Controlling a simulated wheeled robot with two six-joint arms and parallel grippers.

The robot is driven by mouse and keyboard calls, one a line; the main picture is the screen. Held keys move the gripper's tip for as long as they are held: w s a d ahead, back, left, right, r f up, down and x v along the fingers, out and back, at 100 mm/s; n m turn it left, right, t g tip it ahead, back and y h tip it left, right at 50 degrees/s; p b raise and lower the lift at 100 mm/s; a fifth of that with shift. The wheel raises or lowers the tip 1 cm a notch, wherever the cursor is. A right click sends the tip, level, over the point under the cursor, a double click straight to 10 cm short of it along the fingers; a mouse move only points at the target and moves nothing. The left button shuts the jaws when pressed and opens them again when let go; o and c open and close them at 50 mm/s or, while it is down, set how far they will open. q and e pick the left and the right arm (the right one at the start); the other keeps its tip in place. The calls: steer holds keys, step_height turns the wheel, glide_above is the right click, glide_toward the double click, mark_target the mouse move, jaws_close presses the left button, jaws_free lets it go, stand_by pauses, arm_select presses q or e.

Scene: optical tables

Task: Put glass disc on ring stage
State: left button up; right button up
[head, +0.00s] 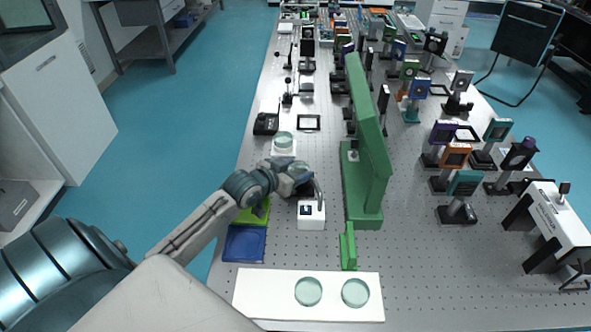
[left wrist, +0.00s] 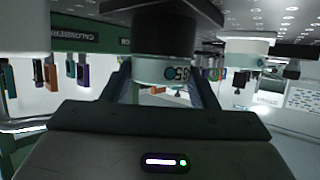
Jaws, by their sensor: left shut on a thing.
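My left gripper (head: 296,178) is shut on a pale green glass disc (head: 300,168), which the gripper partly hides. I cannot tell whether the disc touches this stage. Another glass disc (head: 284,138) sits on a white stage (head: 284,150) just beyond the gripper. Two more glass discs (head: 308,291) (head: 355,292) lie on a white plate (head: 258,292) at the near edge. My right gripper is not in view.
A tall green panel (head: 368,130) stands right of the gripper. A small white box (head: 311,221) is just nearer. Blue (head: 244,243) and green trays lie under the left forearm. Several mounted optics stand at the right. Perforated table shows bare at the near right.

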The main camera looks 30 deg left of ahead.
arm_select(q)
steer(key=shift+f, duration=0.15)
steer(key=o, duration=1.1)
steer(key=shift+c, duration=0.2)
steer(key=shift+r, duration=0.2)
steer(key=shift+s+a, duration=0.15)
steer(key=shift+s, duration=0.25)
steer(key=shift+p+v, duration=0.75)
steer(key=shift+v, duration=4.85)
